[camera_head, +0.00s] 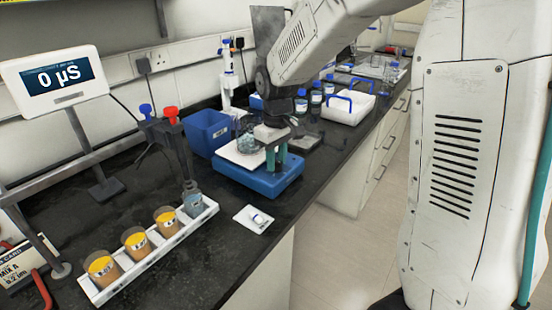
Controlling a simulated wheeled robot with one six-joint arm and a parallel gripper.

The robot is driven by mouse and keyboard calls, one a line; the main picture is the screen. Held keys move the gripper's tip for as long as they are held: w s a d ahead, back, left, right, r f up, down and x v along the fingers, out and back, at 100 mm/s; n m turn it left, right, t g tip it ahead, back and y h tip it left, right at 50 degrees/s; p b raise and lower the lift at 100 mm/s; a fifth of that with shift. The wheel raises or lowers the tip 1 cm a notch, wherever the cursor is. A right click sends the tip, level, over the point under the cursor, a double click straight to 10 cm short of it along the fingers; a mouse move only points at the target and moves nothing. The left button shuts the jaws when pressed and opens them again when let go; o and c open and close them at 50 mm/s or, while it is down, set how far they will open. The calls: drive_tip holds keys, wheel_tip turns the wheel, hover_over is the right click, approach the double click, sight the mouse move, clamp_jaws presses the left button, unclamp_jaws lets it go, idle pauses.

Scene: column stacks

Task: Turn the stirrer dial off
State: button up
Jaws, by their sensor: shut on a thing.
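The stirrer is a low blue box (262,184) with a white top plate (236,155), on the dark bench near the middle of the view. A glass beaker (246,134) with greyish contents stands on its plate. My gripper (277,164) points down at the right part of the stirrer, its two teal fingers close together. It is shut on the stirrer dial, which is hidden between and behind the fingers. The dial's setting cannot be read.
A white rack (102,289) with several cups stands front left. A white tile (254,218) with a small vial lies before the stirrer. A blue bin (206,133) stands behind it. Bottles and a white tray (340,108) stand farther right.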

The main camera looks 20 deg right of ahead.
sight(277, 161)
drive_tip(key=shift+s+f+n, duration=0.1)
drive_tip(key=shift+n, duration=0.5)
drive_tip(key=o, duration=1)
drive_tip(key=shift+r, duration=0.2)
wheel_tip(277, 161, up, 8)
drive_tip(key=shift+f, duration=0.2)
